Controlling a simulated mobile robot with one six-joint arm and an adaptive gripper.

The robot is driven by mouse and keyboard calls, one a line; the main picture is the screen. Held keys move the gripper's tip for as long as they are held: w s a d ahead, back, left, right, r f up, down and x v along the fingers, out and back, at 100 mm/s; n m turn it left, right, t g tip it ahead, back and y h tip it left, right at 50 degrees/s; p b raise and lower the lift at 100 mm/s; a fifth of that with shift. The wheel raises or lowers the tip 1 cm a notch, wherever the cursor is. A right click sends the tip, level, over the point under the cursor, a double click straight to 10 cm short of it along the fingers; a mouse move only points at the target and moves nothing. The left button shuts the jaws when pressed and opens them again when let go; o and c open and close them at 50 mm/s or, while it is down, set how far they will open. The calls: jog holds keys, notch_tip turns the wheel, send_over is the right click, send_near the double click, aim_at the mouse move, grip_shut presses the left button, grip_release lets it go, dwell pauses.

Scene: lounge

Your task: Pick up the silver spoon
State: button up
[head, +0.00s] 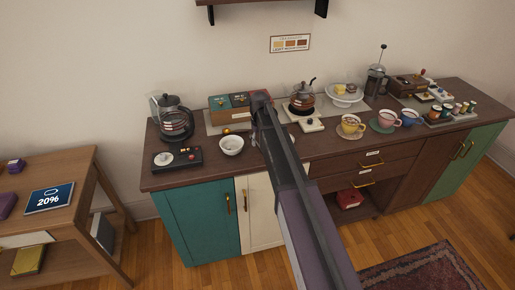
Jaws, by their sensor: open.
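I cannot make out the silver spoon in the head view; it may be too small to see or hidden behind my arm. My arm reaches from the bottom of the picture up over the long sideboard (215,168), with its elbow above the counter's back half. The fingers of my gripper do not show and seem hidden behind the arm. A white bowl (231,146) stands just left of the arm. A yellow cup (351,127), a pink cup (389,118) and a blue cup (409,117) stand right of it.
A glass coffee pot (175,122) and a dark scale (177,158) stand at the left. A kettle (302,99), cake stand (344,91), French press (376,82) and a rack of small jars (450,114) stand farther right. A side table (78,180) is at far left.

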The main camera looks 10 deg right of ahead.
jog(key=shift+f+b, duration=0.75)
jog(key=shift+f, duration=0.25)
grip_shut()
